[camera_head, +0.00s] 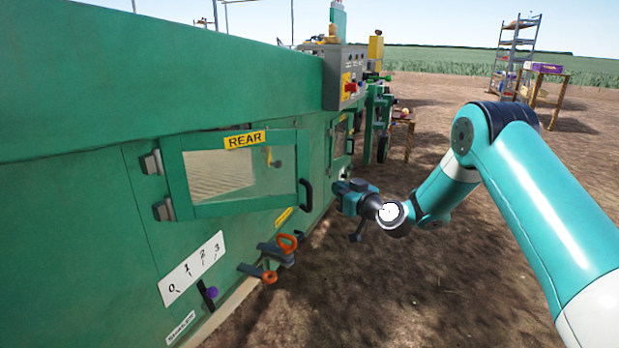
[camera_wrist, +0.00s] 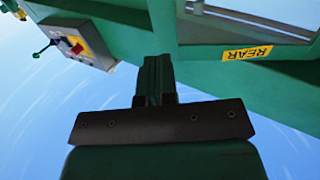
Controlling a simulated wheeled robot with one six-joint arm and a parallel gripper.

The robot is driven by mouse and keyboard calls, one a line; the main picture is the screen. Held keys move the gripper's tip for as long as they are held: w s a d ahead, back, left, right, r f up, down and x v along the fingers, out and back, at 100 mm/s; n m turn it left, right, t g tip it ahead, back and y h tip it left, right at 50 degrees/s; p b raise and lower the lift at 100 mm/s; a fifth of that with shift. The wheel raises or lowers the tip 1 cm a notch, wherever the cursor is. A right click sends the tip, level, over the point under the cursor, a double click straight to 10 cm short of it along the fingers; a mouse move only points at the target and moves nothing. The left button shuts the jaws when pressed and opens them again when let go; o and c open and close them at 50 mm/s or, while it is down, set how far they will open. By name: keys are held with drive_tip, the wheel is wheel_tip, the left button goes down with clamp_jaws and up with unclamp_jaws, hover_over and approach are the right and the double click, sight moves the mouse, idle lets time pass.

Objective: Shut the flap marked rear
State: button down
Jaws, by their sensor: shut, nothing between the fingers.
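The flap marked rear (camera_head: 290,150) is a green framed panel with a window, hinged at its left on the green machine's side. It appears to stand ajar, its right edge swung out from the wall. Its yellow REAR label (camera_head: 244,140) is at the top, and a dark handle (camera_head: 305,193) is on its right edge. My gripper (camera_head: 338,187) is just right of the handle in the head view, seemingly apart from it. In the wrist view my gripper (camera_wrist: 152,62) is shut and empty, and the REAR label (camera_wrist: 247,53) appears upside down at upper right.
A grey control box (camera_head: 343,78) with a red switch juts from the machine further along. Orange-handled levers (camera_head: 287,243) and a numbered plate (camera_head: 192,268) with a purple-knobbed lever (camera_head: 210,293) lie below the flap. Open dirt ground is to the right.

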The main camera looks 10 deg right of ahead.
sight(305, 169)
drive_tip(key=b+x, duration=0.1)
drive_tip(key=x, duration=1.3)
drive_tip(key=shift+d, duration=0.15)
drive_tip(key=shift+f+b, duration=0.1)
drive_tip(key=shift+b, duration=0.2)
